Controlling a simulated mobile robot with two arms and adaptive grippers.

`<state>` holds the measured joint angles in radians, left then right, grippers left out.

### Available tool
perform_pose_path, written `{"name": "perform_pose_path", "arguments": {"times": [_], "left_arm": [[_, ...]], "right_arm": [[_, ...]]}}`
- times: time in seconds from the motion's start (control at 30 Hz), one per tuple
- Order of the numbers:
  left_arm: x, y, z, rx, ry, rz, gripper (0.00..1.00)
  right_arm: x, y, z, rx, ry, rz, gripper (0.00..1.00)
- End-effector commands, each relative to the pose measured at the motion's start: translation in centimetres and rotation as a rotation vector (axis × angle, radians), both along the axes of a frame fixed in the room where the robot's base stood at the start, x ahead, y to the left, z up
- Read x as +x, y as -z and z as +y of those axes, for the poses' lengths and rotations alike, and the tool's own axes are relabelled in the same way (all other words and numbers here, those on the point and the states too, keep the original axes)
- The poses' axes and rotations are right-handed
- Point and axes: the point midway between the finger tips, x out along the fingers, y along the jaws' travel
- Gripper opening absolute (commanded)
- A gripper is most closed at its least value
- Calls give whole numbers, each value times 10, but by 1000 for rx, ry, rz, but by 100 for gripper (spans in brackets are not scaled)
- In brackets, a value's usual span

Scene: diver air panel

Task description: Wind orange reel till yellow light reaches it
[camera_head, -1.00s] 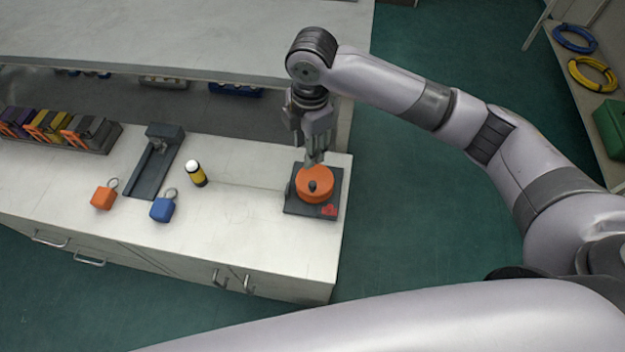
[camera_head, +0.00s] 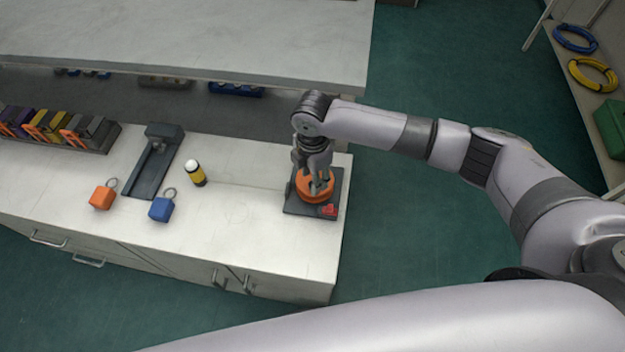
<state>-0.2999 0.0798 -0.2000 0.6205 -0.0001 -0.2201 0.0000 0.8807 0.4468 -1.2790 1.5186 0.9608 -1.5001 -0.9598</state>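The orange reel (camera_head: 308,196) sits on a dark square base (camera_head: 295,210) at the right end of the white counter. My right gripper (camera_head: 319,186) is down over the reel, its fingers in front of the reel's top and partly hiding it. The dark knob on the reel is hidden at the fingers, and I cannot tell whether they grip it. A small yellow and black light with a white top (camera_head: 196,173) stands on the counter left of the reel. A thin line runs from near it toward the reel. My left gripper is out of view.
A dark channel-shaped holder (camera_head: 153,170) lies left of the light. An orange block (camera_head: 102,197) and a blue block (camera_head: 161,209), each with a ring, lie near it. A rack of coloured items (camera_head: 60,130) stands far left. A raised shelf (camera_head: 200,40) overhangs the counter's back.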

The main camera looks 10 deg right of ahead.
Motion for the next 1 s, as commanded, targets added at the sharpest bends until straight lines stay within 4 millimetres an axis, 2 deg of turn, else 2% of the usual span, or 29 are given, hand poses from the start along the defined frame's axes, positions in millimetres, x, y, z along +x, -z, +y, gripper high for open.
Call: {"name": "perform_pose_path", "arguments": {"times": [0.03, 0.2, 0.53, 1.0], "left_arm": [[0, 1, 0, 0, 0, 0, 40], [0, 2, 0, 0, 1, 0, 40], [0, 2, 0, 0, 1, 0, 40], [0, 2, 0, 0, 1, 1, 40]], "right_arm": [[0, 8, 0, -1, 2, 2, 38], [0, 22, 0, 0, 1, 0, 38], [0, 25, 0, 0, 0, -1, 38], [0, 25, 0, 0, 1, 0, 7]]}}
